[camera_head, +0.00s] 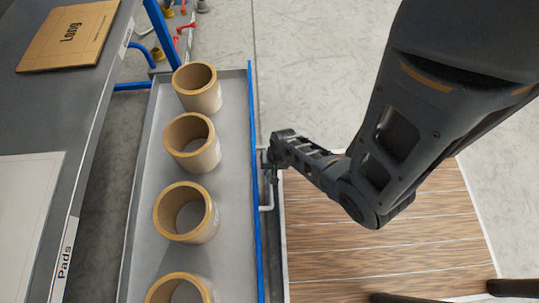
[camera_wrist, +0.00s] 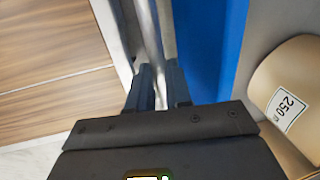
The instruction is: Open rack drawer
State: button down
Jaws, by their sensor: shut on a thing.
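The rack drawer (camera_head: 231,200) is a long grey tray with a blue front edge, left of centre in the head view. It is pulled out far enough that its inside shows. Several tan tape rolls stand in it in a row. A pale bar handle (camera_head: 266,206) runs along the outside of the blue front. My gripper (camera_head: 268,158) is at the handle, beside the blue edge. In the wrist view, my gripper's two dark fingers (camera_wrist: 158,90) are shut around the metal handle bar (camera_wrist: 149,35), next to the blue drawer front (camera_wrist: 218,45). One roll labelled 250 (camera_wrist: 288,108) shows at right.
A dark grey worktop (camera_head: 60,115) with a cardboard sheet marked Long (camera_head: 69,36) and a Pads label (camera_head: 65,262) lies at left. A wood-plank surface (camera_head: 390,255) lies right of the drawer. Bare concrete floor (camera_head: 300,60) lies beyond it.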

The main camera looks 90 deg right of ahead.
jog(key=c, duration=1.1)
grip_release()
jog(key=shift+o, duration=0.2)
